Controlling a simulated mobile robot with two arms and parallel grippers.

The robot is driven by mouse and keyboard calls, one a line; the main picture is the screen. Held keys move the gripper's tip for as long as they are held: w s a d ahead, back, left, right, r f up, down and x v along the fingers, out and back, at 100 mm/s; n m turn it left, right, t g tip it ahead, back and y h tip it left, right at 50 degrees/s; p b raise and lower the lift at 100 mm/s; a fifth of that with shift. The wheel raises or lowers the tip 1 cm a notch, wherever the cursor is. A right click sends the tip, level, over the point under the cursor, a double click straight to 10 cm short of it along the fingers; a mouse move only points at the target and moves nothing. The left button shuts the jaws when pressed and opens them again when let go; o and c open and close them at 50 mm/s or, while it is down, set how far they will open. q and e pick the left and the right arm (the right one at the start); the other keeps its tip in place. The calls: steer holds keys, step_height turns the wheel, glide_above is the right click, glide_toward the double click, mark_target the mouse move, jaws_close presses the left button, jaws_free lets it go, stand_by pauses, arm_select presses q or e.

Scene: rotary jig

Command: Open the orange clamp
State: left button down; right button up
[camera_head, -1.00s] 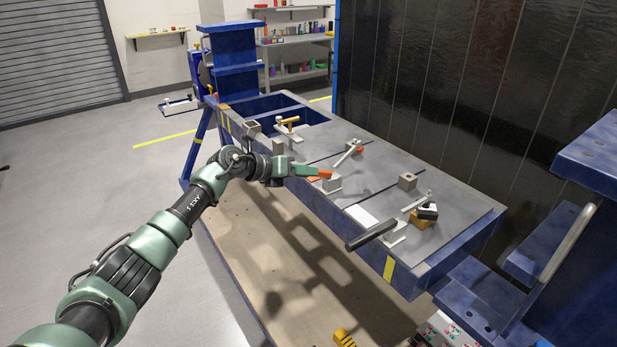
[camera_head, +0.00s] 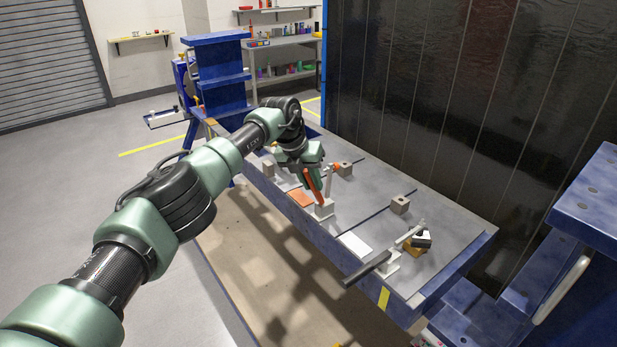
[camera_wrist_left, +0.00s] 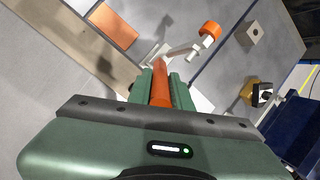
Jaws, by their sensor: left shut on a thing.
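The orange clamp has a grey base (camera_head: 323,210) on the blue-sided table. Its orange handle (camera_head: 314,186) stands up steeply from the base. My left gripper (camera_head: 311,174) is shut on this handle from above; in the wrist view the handle (camera_wrist_left: 160,90) lies between the two green fingers. The clamp's grey arm (camera_head: 330,183) rises from the base and ends in an orange tip (camera_head: 335,166). The arm (camera_wrist_left: 184,49) and orange tip (camera_wrist_left: 210,30) also show in the wrist view. My gripper hides part of the handle. My right gripper is out of view.
An orange plate (camera_head: 299,198) and a white plate (camera_head: 355,243) lie along the table's near edge. A black-handled clamp (camera_head: 367,269) is at the near right end. Grey blocks (camera_head: 400,204) (camera_head: 345,169) stand on the table. A dark panelled wall (camera_head: 450,90) rises behind.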

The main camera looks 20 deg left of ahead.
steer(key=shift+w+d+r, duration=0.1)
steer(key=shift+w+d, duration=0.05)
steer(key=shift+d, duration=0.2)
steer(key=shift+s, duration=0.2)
arm_select(q)
steer(key=c, duration=1.5)
jaws_free()
steer(key=shift+o, duration=1)
steer(key=shift+w+d, duration=0.1)
steer(key=shift+w, duration=0.1)
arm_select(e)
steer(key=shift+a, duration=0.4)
arm_select(q)
steer(key=b+v, duration=0.2)
steer(key=v, duration=0.4)
steer(key=shift+r+b, duration=0.25)
steer(key=shift+b, duration=0.15)
steer(key=shift+r, duration=0.55)
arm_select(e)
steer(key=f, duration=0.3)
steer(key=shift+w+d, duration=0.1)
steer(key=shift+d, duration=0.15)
